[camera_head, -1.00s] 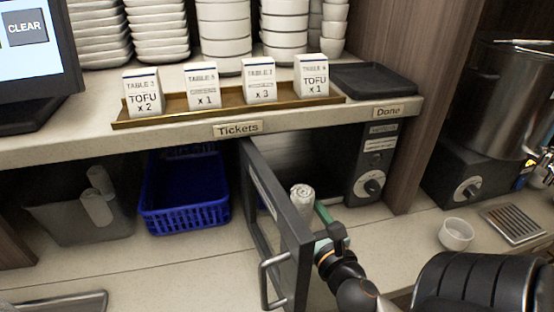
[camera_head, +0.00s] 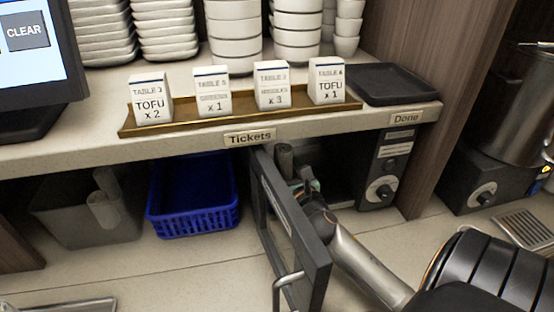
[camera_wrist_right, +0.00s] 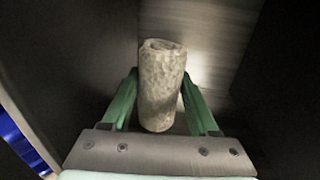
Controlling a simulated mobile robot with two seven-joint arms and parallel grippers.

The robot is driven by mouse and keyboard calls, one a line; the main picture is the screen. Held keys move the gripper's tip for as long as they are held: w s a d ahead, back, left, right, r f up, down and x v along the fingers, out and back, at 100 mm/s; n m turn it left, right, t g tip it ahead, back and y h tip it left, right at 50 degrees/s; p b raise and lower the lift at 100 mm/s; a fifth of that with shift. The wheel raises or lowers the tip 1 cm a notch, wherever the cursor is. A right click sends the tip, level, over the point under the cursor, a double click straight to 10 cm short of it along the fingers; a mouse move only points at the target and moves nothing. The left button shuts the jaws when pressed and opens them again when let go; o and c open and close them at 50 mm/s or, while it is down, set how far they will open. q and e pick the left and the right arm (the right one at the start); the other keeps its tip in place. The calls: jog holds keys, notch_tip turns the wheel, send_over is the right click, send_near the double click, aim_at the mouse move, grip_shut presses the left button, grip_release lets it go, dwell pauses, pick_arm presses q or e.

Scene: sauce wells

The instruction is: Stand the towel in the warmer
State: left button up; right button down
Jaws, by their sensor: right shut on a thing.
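A rolled towel (camera_wrist_right: 162,85) stands upright between the green fingers of my right gripper (camera_wrist_right: 160,110) in the right wrist view. The gripper is shut on it. In the head view the towel (camera_head: 285,160) shows partly, grey in shadow, inside the mouth of the warmer (camera_head: 335,172). My right gripper (camera_head: 306,180) is behind the open warmer door (camera_head: 290,225), and my right arm reaches in past it. Whether the towel's base touches the warmer floor is hidden. My left gripper does not show.
The door's handle (camera_head: 284,290) sticks out toward the front. A blue basket (camera_head: 195,222) and a grey bin (camera_head: 85,215) holding rolled towels stand left of the warmer. Above, a shelf carries ticket blocks on a brass tray (camera_head: 240,108) and a black tray (camera_head: 390,82).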

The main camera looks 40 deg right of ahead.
jog(key=x, duration=0.4)
jog(key=shift+w+d, duration=0.15)
jog(key=shift+w, duration=0.25)
jog(key=shift+f+b, duration=0.45)
jog(key=shift+f, duration=1.3)
jog(key=shift+f, duration=0.15)
jog(key=shift+c, duration=0.8)
grip_release()
jog(key=shift+r, duration=0.2)
jog(key=b+v, duration=0.1)
jog(key=v, duration=1.1)
